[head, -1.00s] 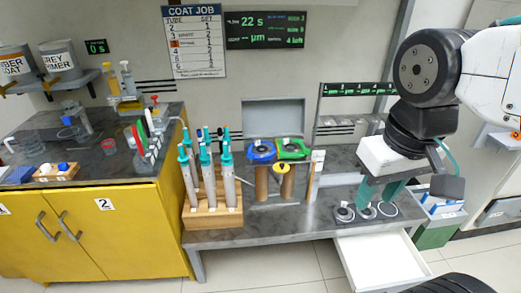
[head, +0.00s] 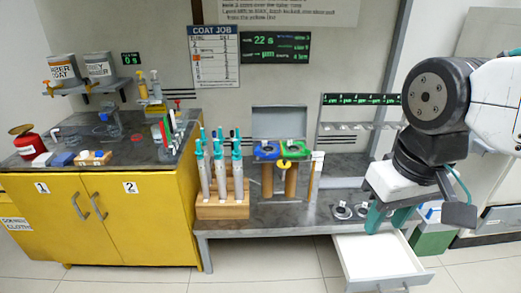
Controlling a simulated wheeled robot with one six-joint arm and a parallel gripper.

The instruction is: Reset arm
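My gripper (head: 390,217) hangs at the right of the head view, with two teal fingers pointing down from a white block. The fingers are spread apart with nothing visible between them. It is in front of the right part of the grey bench, above or near the small round rings (head: 343,211) and over the open white drawer (head: 382,258). My arm comes in from the right edge. Its exact height above the bench is hard to tell.
A wooden rack (head: 222,205) of teal-capped tubes stands at the bench's left. Blue (head: 267,151) and green (head: 294,149) devices stand on brown posts mid-bench. A yellow cabinet (head: 110,220) with bottles and cans is at left. The open drawer juts out. The floor in front is clear.

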